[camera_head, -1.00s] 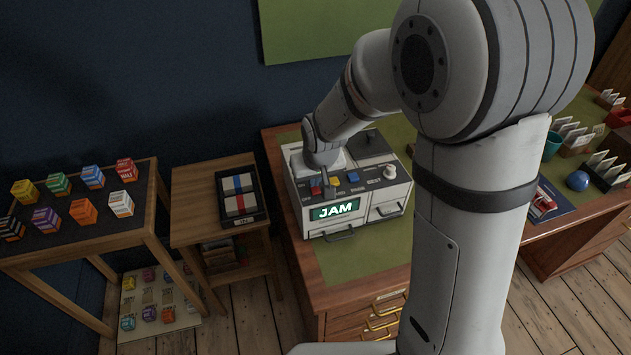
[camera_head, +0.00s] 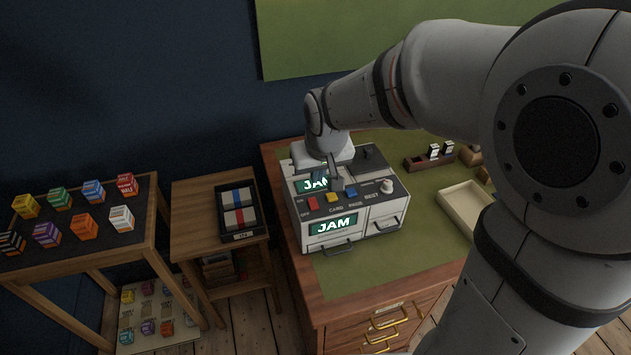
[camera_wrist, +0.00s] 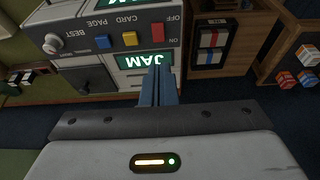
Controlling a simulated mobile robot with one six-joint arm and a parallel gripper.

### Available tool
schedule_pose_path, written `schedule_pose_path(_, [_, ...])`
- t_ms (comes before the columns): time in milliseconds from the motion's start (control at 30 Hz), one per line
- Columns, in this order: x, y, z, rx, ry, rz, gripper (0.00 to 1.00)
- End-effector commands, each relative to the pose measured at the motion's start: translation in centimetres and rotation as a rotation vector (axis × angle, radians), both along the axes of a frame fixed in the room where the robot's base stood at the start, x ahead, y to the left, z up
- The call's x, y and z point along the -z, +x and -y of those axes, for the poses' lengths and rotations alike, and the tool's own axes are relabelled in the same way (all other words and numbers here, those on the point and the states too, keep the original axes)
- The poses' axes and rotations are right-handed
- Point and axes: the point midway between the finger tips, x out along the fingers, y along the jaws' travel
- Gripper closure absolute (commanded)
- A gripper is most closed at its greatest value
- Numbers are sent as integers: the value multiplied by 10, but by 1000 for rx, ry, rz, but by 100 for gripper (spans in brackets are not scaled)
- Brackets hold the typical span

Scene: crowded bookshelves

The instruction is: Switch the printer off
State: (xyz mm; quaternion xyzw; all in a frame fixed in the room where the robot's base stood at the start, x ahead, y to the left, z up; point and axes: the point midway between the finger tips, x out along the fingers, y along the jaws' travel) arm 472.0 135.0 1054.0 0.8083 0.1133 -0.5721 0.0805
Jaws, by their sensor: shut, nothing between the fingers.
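The printer (camera_head: 368,216) is a light grey box on the desk. Its lit screens read JAM, one on the front (camera_head: 333,224) and one on top (camera_head: 308,185). Its dark panel carries a red switch (camera_head: 312,203) beside OFF and ON labels, a yellow button (camera_head: 333,197), a blue button (camera_head: 351,189) and a pale knob (camera_head: 388,186). The red switch also shows in the wrist view (camera_wrist: 158,32); I cannot tell its setting. My gripper (camera_head: 337,184) is shut and empty above the printer's top, behind the buttons. In the wrist view its fingertips (camera_wrist: 157,70) overlap the top screen, apart from the red switch.
An empty cream tray (camera_head: 466,207) and a dark wooden holder (camera_head: 430,162) are on the desk right of the printer. A side table with a black tray (camera_head: 240,236) stands left of the desk. A stand (camera_head: 85,247) with several coloured boxes is farther left.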

Motion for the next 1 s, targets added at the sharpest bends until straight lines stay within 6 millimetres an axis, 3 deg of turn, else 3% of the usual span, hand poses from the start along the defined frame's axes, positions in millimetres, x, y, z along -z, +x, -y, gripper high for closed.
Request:
schedule_pose_path(233, [-22,-10,3,0,0,1,100])
schedule_pose_path(767, [-24,-12,4,1,0,-1,100])
schedule_pose_path(867, [-27,-18,14,17,-1,-3,100])
schedule_pose_path(1000, [-37,-50,52,82,-5,-15,100])
